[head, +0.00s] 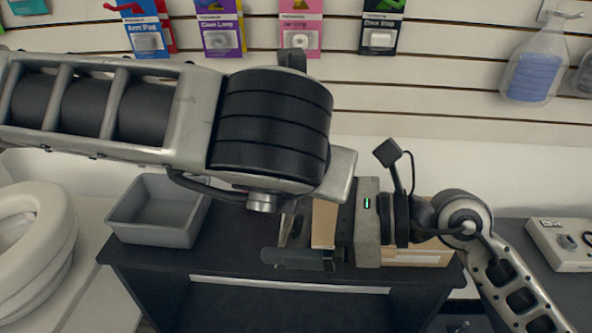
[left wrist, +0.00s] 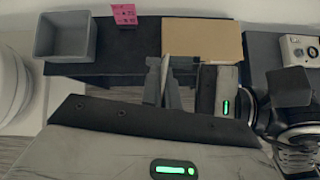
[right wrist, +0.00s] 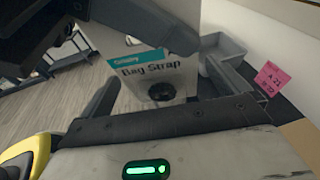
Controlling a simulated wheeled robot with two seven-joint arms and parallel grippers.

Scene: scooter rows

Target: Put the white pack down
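The white pack (right wrist: 152,86) has a teal header and the words "Bag Strap"; its face shows in the right wrist view. In the left wrist view it is a thin pale edge (left wrist: 166,66) between the closed fingers of my left gripper (left wrist: 163,92). That gripper holds it near its top, above the dark table (head: 220,250). My left forearm hides most of this gripper in the head view. My right gripper (head: 283,246) points left, its fingers spread wide on either side of the pack, with visible gaps.
A grey open bin (head: 155,232) stands on the table's left end. A cardboard box (left wrist: 205,38) and a pink price card (left wrist: 124,13) are at the table's back. White rings (head: 38,235) stand left. A boxed item (head: 562,243) lies right. Packs hang on the slatted wall.

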